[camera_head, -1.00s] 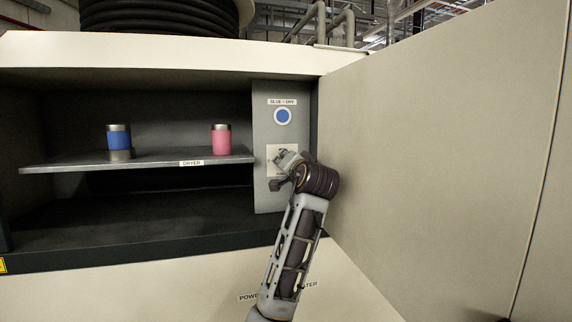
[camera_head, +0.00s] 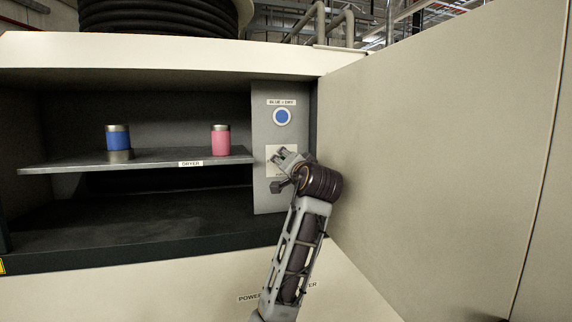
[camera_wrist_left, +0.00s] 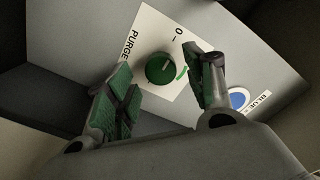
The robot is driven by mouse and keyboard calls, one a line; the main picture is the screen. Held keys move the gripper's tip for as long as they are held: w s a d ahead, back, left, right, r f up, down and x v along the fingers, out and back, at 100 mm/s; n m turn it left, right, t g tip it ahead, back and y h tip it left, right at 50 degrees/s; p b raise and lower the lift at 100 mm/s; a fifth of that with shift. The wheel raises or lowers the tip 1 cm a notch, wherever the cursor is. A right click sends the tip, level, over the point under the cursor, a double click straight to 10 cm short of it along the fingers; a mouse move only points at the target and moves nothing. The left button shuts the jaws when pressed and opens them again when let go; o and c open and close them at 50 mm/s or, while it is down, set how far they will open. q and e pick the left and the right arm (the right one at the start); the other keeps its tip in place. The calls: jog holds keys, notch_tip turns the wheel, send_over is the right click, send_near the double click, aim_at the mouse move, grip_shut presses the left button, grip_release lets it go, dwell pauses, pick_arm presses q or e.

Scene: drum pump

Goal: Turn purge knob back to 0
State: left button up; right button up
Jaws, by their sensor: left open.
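The green purge knob (camera_wrist_left: 160,68) sits on a white plate (camera_wrist_left: 152,33) marked PURGE and 0 in the left wrist view. A white line shows on the knob face, and a green arc lies on the plate beside it. My left gripper (camera_wrist_left: 165,92) is open, with its two green-padded fingers on either side of the knob in that view. I cannot tell whether either finger touches it. In the head view my left gripper (camera_head: 283,168) is in front of the plate (camera_head: 272,152) and hides the knob. My right gripper is not in view.
A blue indicator (camera_head: 282,116) is above the plate on the grey panel (camera_head: 265,195). A blue canister (camera_head: 118,138) and a pink canister (camera_head: 221,140) stand on the dryer shelf (camera_head: 70,162) at left. A large open door (camera_head: 430,150) bounds the right side.

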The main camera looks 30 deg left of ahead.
pick_arm(q)
jog(key=v, duration=1)
jog(key=shift+s+d, duration=0.2)
jog(key=shift+d, duration=0.05)
dwell(0.3)
